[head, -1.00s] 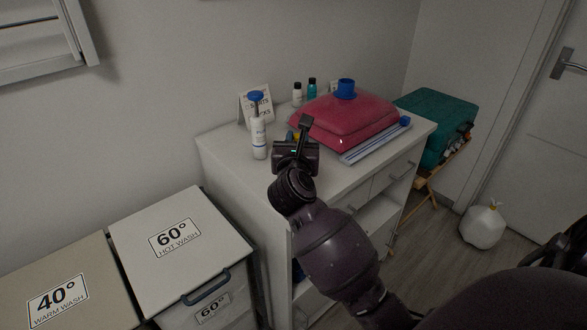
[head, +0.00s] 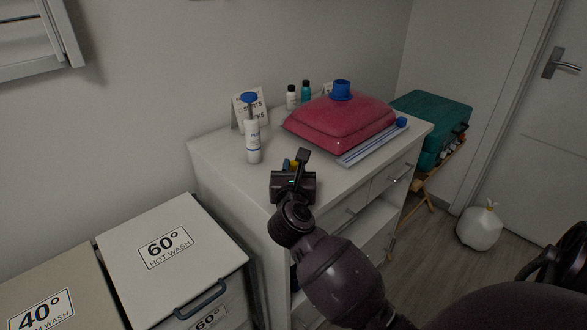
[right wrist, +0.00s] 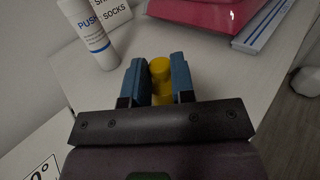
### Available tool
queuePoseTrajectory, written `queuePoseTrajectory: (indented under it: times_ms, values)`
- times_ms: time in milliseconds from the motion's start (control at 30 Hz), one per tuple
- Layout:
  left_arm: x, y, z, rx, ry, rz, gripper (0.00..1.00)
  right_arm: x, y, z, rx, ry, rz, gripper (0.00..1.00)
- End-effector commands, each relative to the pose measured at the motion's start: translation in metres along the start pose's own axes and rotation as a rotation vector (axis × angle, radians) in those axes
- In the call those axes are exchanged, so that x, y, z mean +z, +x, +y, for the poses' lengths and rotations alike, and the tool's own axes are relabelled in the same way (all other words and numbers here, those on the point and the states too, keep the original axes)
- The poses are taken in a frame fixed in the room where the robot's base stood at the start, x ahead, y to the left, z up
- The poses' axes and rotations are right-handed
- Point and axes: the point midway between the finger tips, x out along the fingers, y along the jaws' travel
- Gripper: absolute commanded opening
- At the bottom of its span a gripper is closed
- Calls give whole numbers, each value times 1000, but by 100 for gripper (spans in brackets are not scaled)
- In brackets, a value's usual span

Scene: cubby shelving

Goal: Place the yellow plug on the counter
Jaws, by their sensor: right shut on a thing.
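The yellow plug (right wrist: 160,78) is between the two blue fingers of my right gripper (right wrist: 158,80) in the right wrist view. The right gripper is shut on it. In the head view my right gripper (head: 291,164) is over the front part of the white counter (head: 222,150), and only a little of the plug (head: 294,163) shows past the dark gripper body. I cannot tell whether the plug touches the counter top. My left gripper is not in view.
A sign (head: 238,112) and small bottles (head: 292,97) stand behind. The counter's left front is bare.

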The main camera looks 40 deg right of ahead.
Motion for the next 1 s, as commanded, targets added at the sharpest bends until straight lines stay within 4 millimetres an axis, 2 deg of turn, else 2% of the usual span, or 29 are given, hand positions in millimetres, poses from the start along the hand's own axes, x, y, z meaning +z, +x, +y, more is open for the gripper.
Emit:
queuePoseTrajectory:
  times_ms: [67, 100, 267, 633, 767, 1000]
  values:
    - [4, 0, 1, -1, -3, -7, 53, -4, 0, 0, 0, -1, 2, 2]
    - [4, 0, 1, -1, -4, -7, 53, -4, 0, 0, 0, 0, 2, 25]
    - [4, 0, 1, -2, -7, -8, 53, -3, 0, 0, 0, 0, 1, 49]
    - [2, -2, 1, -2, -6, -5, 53, 2, -1, 0, 0, 0, 0, 49]
    - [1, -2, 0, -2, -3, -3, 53, 0, -17, 0, 0, 0, 3, 49]
    - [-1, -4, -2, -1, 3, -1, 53, 1, -64, 0, -1, 2, 4, 49]
